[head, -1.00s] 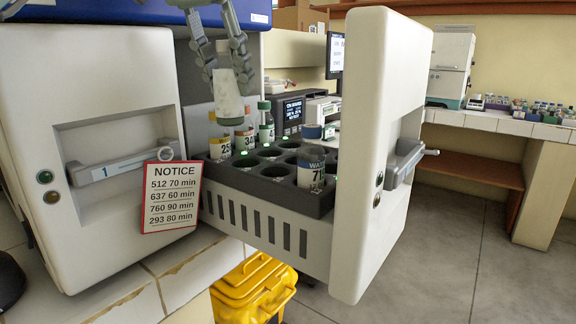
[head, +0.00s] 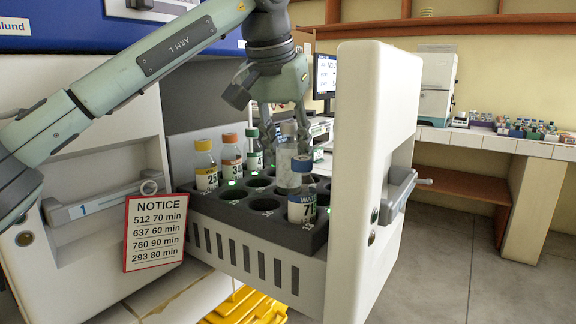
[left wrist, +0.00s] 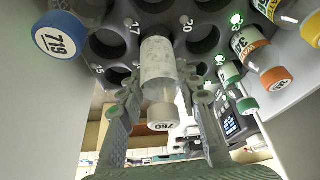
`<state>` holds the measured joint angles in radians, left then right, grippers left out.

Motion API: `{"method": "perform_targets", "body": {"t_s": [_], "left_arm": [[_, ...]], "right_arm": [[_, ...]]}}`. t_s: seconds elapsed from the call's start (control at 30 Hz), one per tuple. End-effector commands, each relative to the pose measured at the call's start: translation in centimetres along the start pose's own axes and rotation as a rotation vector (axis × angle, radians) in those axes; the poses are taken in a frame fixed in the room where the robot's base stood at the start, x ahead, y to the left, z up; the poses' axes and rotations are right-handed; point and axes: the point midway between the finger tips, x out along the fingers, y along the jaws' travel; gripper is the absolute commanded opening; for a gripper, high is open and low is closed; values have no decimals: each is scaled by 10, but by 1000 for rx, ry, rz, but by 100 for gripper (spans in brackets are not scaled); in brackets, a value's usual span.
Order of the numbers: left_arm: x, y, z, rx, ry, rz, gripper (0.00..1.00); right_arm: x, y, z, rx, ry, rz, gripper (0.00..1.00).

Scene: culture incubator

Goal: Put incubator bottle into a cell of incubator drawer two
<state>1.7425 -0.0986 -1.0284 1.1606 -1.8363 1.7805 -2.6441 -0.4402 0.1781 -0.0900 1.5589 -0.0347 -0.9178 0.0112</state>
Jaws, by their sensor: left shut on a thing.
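The incubator bottle (head: 288,172) is whitish and speckled, with a pale cap marked 760 (left wrist: 162,117) in the left wrist view. My left gripper (head: 286,135) is shut on it near its top, with a finger on either side, and holds it upright over the black cell rack. Whether its base has entered a cell cannot be told. Drawer two (head: 215,238) is pulled out, and its rack has round cells, some empty, such as cell 17 (left wrist: 112,42). My right gripper is not in view.
A blue-capped bottle (head: 301,208), cap marked 719, stands near the drawer front. Yellow-capped (head: 205,165), orange-capped (head: 231,158) and green-capped (head: 254,150) bottles stand along the far left row. The tall drawer front (head: 365,190) rises on the right. A notice (head: 155,233) hangs at left.

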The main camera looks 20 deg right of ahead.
Motion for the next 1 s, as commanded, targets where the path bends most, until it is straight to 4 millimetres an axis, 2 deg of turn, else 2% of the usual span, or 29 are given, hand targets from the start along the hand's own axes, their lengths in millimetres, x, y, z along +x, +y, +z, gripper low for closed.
{"method": "perform_targets", "body": {"t_s": [0.03,0.2,0.57,0.6,0.7,0.77,1.0], "left_arm": [[10,0,4,-1,-3,2,4],[26,0,11,-1,0,2,4],[29,-1,12,-1,1,0,4],[30,-1,13,-1,1,0,34],[29,-1,12,-1,0,0,46],[29,-1,12,-1,0,0,54],[29,-1,12,-1,0,0,54]], "right_arm": [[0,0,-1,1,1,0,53],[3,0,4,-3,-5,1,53],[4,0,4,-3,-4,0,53],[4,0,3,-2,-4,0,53],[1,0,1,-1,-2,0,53],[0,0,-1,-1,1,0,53],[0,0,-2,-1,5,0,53]]}}
